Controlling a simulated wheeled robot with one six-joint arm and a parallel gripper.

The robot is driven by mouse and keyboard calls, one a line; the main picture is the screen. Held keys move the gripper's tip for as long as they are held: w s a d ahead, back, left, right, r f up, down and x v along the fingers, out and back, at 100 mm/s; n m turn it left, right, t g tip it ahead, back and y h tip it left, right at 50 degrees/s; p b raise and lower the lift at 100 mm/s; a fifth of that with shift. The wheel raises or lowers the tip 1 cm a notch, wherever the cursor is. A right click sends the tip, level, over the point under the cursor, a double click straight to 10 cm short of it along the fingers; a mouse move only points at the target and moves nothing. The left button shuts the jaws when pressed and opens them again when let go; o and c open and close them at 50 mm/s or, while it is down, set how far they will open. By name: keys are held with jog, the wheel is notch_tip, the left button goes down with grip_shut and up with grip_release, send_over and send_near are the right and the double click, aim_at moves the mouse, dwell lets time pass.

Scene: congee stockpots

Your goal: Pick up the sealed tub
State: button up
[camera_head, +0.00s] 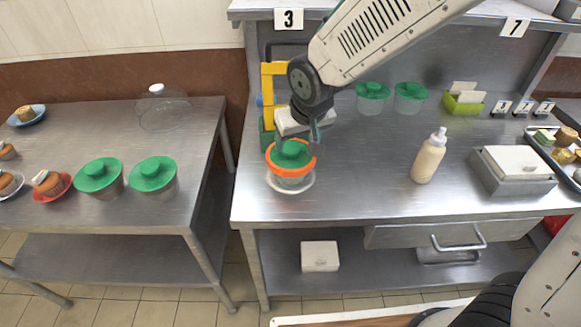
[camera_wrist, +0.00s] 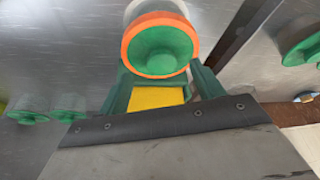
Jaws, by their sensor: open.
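The tub with a green lid and an orange ring around it (camera_head: 291,163) stands upright on a white saucer (camera_head: 306,184), near the left end of the right-hand counter. In the wrist view the orange-ringed tub (camera_wrist: 160,47) shows at the top centre, beyond my gripper's dark edge. My gripper (camera_head: 300,138) is open and hangs just above and behind the tub's lid. I see no grip on the tub; whether a finger touches it I cannot tell.
A yellow and green frame (camera_head: 267,88) stands close behind the tub. Two green-lidded tubs (camera_head: 372,91) (camera_head: 410,91) stand at the back; two more (camera_head: 99,176) (camera_head: 153,174) are on the left table. A cream bottle (camera_head: 428,160) stands to the right. The counter between is clear.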

aim_at(291, 148)
jog(key=x, duration=0.2)
jog(key=w+x, duration=0.1)
jog(key=x, duration=0.2)
jog(key=shift+a+r, duration=0.1)
jog(key=shift+a, duration=0.1)
grip_shut()
